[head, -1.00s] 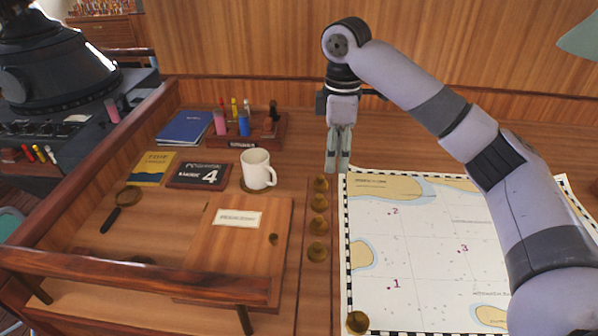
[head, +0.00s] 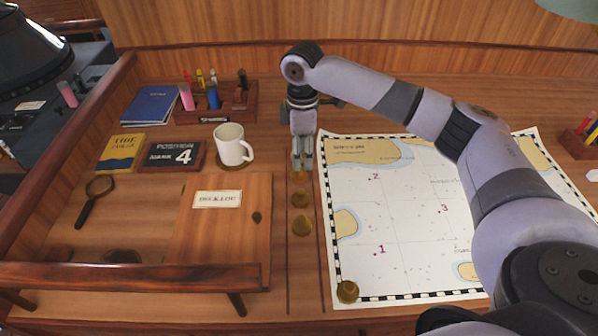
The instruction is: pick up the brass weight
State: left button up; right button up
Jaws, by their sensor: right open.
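Several small brass weights stand in a row on the wooden strip left of the chart. The near one (head: 302,225) and the one behind it (head: 301,197) show clearly; the far end of the row is partly hidden by my gripper. Another brass weight (head: 347,291) sits on the chart's near left corner. My right gripper (head: 302,170) points down at the far end of the row, its fingers slightly apart. I cannot tell whether they touch a weight. I see nothing held. My left gripper is not in view.
The chart (head: 400,222) lies flat under my right arm. Left of the row are a closed deck log (head: 224,235), a white mug (head: 232,146) and a pen holder (head: 238,111). A raised wooden rail (head: 130,275) runs along the near left edge.

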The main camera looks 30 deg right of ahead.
aim_at(299, 173)
jog(key=shift+a+f+p, duration=0.1)
jog(key=shift+f+p, duration=0.2)
jog(key=shift+f, duration=0.25)
jog(key=f, duration=0.2)
jog(key=f+p, duration=0.1)
jog(key=shift+w+a+f, duration=0.1)
jog(key=shift+w+f, duration=0.2)
jog(key=shift+f, duration=0.45)
jog(key=shift+c, duration=0.7)
grip_shut()
jog(key=shift+r, duration=0.1)
